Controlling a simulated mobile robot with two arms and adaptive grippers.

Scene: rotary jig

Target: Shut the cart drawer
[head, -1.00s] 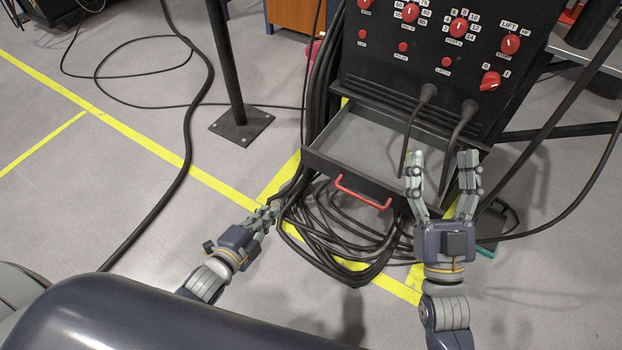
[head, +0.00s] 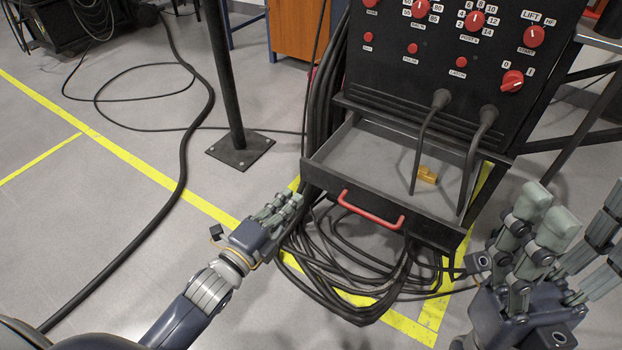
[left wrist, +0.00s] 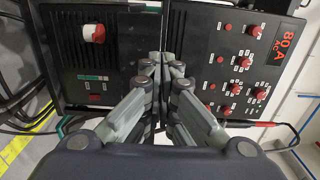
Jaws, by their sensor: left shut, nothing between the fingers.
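The cart drawer (head: 330,152) is pulled open below the black control panel. Its red handle (head: 370,209) is on the front face. An orange-yellow block (head: 427,175) lies inside, towards the right. My left gripper (head: 295,203) is shut and empty, low at the left front corner of the drawer; whether it touches the drawer I cannot tell. Its closed fingers (left wrist: 165,70) also show in the left wrist view, before black panels with red knobs. My right gripper (head: 578,225) is open and empty at the lower right, apart from the drawer.
Two thick cables (head: 420,150) hang from the control panel (head: 440,75) down across the drawer opening. Coiled black cables (head: 340,265) lie on the floor under the drawer. A post with a base plate (head: 240,150) stands left.

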